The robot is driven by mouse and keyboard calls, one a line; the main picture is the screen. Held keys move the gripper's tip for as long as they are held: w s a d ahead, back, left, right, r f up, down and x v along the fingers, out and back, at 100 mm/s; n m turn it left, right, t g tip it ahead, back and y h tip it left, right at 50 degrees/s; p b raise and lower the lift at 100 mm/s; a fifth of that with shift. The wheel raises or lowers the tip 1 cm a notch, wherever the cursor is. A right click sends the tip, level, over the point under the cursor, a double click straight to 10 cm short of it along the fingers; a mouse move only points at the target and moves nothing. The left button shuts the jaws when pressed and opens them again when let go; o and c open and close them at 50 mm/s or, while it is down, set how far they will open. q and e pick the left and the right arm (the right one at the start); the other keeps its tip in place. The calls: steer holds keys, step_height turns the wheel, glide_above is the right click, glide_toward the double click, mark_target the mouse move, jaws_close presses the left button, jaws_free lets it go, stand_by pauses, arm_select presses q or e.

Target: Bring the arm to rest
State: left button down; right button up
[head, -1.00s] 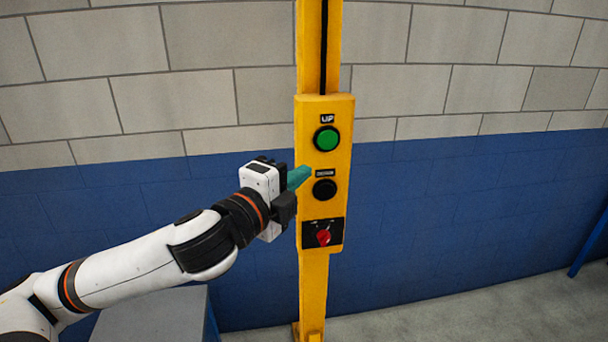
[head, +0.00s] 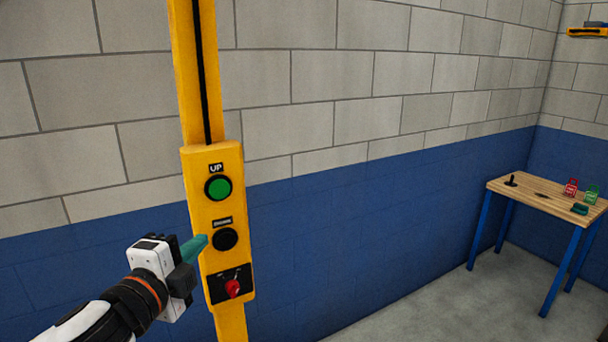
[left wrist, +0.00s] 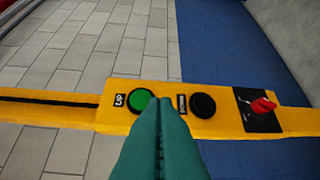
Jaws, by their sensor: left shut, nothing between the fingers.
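My left arm (head: 95,318) reaches in from the lower left in the head view. Its gripper, with teal fingers (head: 195,247), is shut and empty, in front of the yellow control panel (head: 203,212). The fingertips appear beside the black button (head: 224,239); I cannot tell from the head view how far off they are. In the left wrist view the shut fingers (left wrist: 159,108) point toward the panel (left wrist: 120,122) between the green button (left wrist: 140,100) and the black button (left wrist: 203,105). My right gripper is not in view.
The panel carries a green UP button (head: 218,188) and a red switch (head: 233,288) on a yellow post (head: 194,75). A wooden table (head: 540,193) with blue legs and small items stands at the right. The grey floor (head: 425,300) between is clear.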

arm_select(q)
steer(key=s+d+f+n+g+y, duration=0.1)
steer(key=s+f+n+g, duration=0.3)
steer(key=f, duration=0.7)
steer(key=s+f+n+g+y, duration=0.1)
steer(key=s+f+n+g, duration=0.4)
steer(key=f, duration=0.7)
steer(key=s+f+n+g, duration=0.4)
steer(key=s+f+n, duration=0.4)
steer(key=s+f, duration=0.55)
steer(key=s+f+g+b, duration=0.1)
steer(key=s+f, duration=0.1)
steer(key=f, duration=1.2)
steer(key=s+f+g+b, duration=0.1)
steer(key=s+f, duration=0.1)
steer(key=f, duration=1.2)
steer(key=s+a+f+g+y+b, duration=0.1)
steer(key=s+a+f, duration=0.2)
steer(key=s+f, duration=1.3)
steer(key=shift+a+f+b, duration=0.2)
steer(key=shift+f+b, duration=0.15)
steer(key=shift+f, duration=0.2)
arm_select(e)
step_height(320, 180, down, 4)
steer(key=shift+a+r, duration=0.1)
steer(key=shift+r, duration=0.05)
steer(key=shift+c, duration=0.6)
